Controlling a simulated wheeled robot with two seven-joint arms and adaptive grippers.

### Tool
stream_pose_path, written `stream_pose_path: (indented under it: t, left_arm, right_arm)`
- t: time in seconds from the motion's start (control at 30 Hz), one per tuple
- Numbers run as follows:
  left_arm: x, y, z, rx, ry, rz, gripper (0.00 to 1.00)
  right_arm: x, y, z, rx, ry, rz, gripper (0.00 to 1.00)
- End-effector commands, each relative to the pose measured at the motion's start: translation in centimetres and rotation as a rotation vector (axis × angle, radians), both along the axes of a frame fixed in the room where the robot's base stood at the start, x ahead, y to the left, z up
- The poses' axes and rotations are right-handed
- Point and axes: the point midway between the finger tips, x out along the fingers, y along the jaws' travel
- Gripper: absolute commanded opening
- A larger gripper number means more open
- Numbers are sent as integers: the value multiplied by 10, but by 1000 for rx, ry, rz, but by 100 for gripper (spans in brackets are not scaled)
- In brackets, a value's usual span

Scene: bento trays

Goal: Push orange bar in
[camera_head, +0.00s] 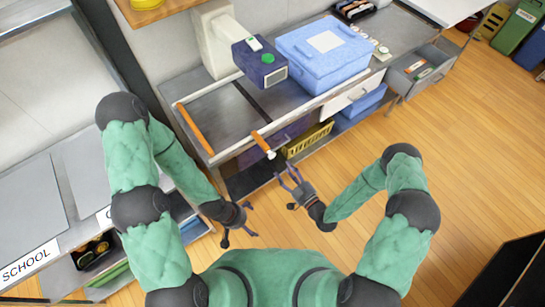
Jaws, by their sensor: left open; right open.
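A short orange bar (260,140) with a pale end lies at the front edge of the grey counter (222,113), its near end sticking out past the edge. A longer orange bar (195,129) lies along the counter's left side. My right gripper (287,175) is open and empty, in front of the counter and just below the short bar's pale end, apart from it as far as I can tell. My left gripper (250,221) is open and empty, lower and further left, in front of the counter's left corner.
A blue lidded box (323,57) and a dark blue device (262,65) stand on the counter. A yellow crate (308,141) sits below it. An open drawer (424,68) juts out at right. Another counter (50,200) stands at left.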

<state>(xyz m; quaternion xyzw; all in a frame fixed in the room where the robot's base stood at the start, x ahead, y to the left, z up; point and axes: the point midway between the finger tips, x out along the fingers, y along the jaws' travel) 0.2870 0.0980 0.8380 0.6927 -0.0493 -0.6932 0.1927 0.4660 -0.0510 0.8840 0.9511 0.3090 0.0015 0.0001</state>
Motion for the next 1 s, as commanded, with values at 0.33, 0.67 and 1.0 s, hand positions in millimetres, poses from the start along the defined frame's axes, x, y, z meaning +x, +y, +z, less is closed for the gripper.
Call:
stream_pose_path:
  t: [0.33,0.67,1.0]
  left_arm:
    - [0,0,5,0,0,0,100]
    - [0,0,6,0,0,0,100]
    - [0,0,6,0,0,0,100]
  right_arm:
    - [48,37,1,-1,0,4,56]
    - [74,55,0,0,2,2,56]
    - [75,56,0,0,3,0,47]
